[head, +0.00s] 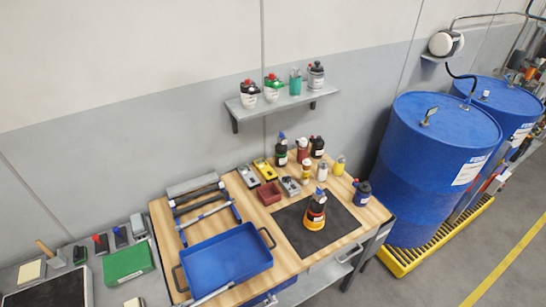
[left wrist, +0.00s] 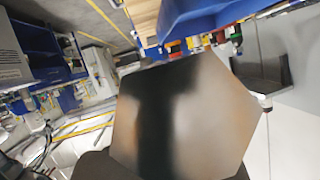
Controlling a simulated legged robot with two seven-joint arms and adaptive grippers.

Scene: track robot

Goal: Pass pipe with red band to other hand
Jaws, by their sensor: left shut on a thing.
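In the left wrist view a large shiny hexagonal metal piece (left wrist: 185,115) fills the middle, close to the camera. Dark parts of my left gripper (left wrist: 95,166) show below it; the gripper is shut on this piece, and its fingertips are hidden. No red band shows on the piece, so I cannot tell whether it is the pipe's end. In the head view, a dark rack (head: 203,205) with bars lies on the wooden bench, and a pale bar (head: 212,293) shows at the blue tray's front edge. My right gripper is in neither view.
The blue tray (head: 222,262) sits on the wooden bench (head: 262,222) beside a black mat (head: 345,226) holding an orange-based bottle (head: 315,213). Several bottles and small boxes stand behind. A wall shelf (head: 290,102) hangs above; blue drums (head: 430,150) stand right.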

